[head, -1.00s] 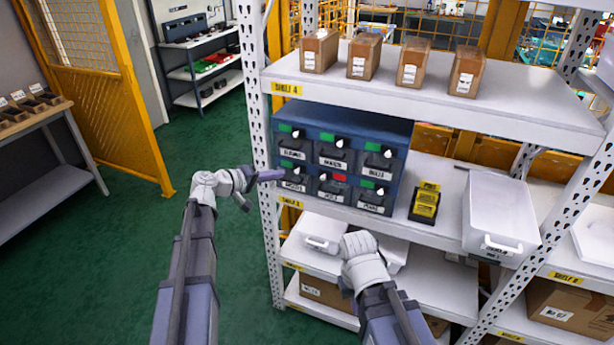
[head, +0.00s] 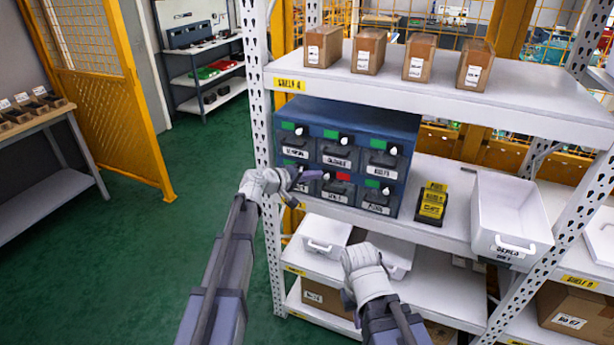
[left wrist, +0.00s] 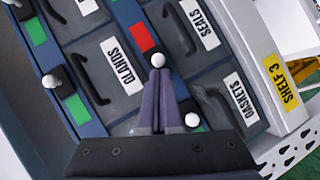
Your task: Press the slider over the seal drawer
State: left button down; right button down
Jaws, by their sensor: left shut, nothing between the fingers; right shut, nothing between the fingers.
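The blue drawer cabinet (head: 370,122) stands on the middle shelf. The seal drawer's label (left wrist: 205,24) shows in the left wrist view. Over that drawer is a slider with a round white knob (left wrist: 157,60) and a red patch (left wrist: 143,38) beside it, also red in the head view (head: 343,177). My left gripper (head: 316,174) is shut and empty, its purple fingertips (left wrist: 158,97) right at the knob; I cannot tell whether they touch it. My right gripper (head: 359,250) is low in front of the lower shelf; its fingers are hard to make out.
Neighbouring sliders show green patches, such as one by the glands drawer (left wrist: 75,108). The gaskets drawer label (left wrist: 230,100) is beside the seal drawer. A yellow-black stand (head: 432,203) and a white bin (head: 512,215) share the shelf. A rack upright (head: 258,110) stands left of the cabinet.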

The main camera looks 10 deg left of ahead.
pick_arm(q)
jog(key=shift+d, duration=0.1)
jog(key=d, duration=0.2)
jog(key=s+d, duration=0.1)
jog(key=d, duration=0.2)
jog(key=shift+s+d, duration=0.1)
jog(key=shift+s, duration=0.1)
jog(key=shift+r, duration=0.1)
